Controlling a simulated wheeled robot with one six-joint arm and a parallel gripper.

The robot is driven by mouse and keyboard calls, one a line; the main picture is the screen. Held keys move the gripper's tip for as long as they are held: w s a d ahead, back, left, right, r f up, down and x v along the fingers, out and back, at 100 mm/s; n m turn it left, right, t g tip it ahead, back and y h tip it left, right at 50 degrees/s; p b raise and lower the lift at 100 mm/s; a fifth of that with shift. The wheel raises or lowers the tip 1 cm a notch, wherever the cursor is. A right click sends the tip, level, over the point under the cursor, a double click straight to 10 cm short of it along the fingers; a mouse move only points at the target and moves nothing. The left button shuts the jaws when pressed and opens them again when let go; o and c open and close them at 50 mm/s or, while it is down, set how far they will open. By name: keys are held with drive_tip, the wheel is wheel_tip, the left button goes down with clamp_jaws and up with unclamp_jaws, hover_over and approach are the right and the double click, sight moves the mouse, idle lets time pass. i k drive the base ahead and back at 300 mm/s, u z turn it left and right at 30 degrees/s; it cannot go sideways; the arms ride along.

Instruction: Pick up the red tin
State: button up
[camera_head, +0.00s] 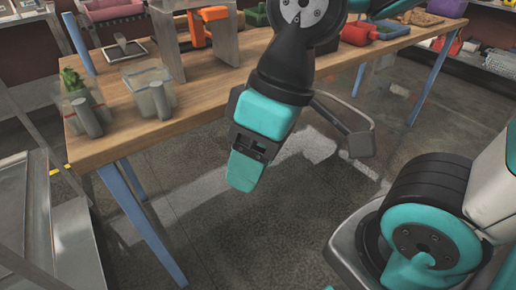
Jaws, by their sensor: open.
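A red, can-like thing (357,33) lies at the right part of the wooden table (205,112), partly hidden by my arm; I take it for the red tin. My gripper (244,168) hangs pointing down in front of the table's near edge, over the floor. It is to the left of the red thing, nearer to the camera, and apart from it. It is open, and nothing shows held in it. The gap between its fingers is hard to make out from this side.
Two clear containers with grey cylinders, one left (88,105) and one right (150,88), stand at the table's left. A grey stand (188,45) and an orange thing (199,28) are behind. A metal cart (60,225) is at lower left. Floor before the table is clear.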

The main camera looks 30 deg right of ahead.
sight(357, 33)
drive_tip(key=z, duration=1.35)
